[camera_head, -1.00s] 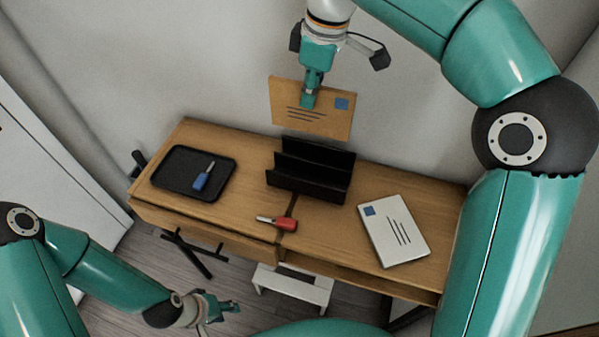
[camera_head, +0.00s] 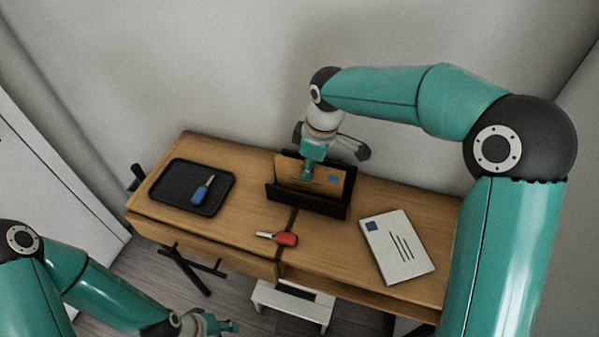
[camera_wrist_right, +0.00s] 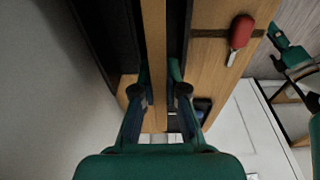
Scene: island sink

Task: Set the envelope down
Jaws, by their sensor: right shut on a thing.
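My right gripper (camera_head: 307,174) is shut on the envelope's upper edge. In the right wrist view the envelope (camera_wrist_right: 154,60) shows edge-on between the fingers of the right gripper (camera_wrist_right: 160,95), with dark holder walls on both sides. My left gripper (camera_head: 222,326) is low at the left, in front of the desk, apart from these things; its jaws are too small to judge.
On the wooden desk (camera_head: 240,215), a black tray (camera_head: 166,188) holds a blue-handled key or tool (camera_head: 200,194) at the left. A red-handled one (camera_head: 287,239) lies in front of the holder. A white envelope (camera_head: 397,246) lies at the right. A white stool (camera_head: 293,303) stands below.

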